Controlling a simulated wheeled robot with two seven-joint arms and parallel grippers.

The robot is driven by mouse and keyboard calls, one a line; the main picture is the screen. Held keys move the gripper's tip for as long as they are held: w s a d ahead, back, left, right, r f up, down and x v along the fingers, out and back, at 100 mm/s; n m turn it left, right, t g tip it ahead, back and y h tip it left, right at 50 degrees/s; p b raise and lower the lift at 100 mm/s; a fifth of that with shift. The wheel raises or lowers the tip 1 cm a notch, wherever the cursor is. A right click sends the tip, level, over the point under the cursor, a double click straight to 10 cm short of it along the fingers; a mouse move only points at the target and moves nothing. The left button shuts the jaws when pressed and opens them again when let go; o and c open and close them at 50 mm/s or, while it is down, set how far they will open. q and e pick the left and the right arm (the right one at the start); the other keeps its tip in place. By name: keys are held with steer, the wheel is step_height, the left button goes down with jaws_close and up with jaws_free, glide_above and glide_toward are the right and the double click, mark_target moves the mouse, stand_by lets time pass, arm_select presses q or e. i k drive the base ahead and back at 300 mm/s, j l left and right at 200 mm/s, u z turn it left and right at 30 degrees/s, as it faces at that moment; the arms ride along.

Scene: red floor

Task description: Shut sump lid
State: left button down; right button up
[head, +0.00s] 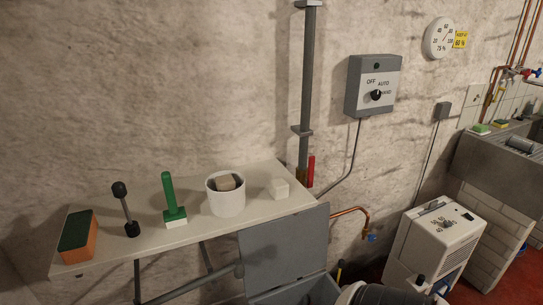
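The sump lid (285,245) looks to be the flat grey panel at the lower middle of the head view. It stands raised, leaning up at the right end of the shelf. Below it is the grey rim of a box-like opening, which looks like the sump (290,294); it is cut off by the bottom edge and its inside is mostly hidden. Neither of my grippers shows in the head view. A dark and white rounded part at the bottom edge, right of the sump, is cut off, and I cannot tell what it is.
A pale shelf (140,240) left of the lid holds a sponge (77,236), a green-handled brush (173,200), a white pot (226,196) and other items. A grey pipe (308,90) rises behind. A white dehumidifier-like unit (436,240) stands right, on red floor.

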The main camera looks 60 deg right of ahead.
mark_target(273, 253)
steer(key=z, duration=2.2)
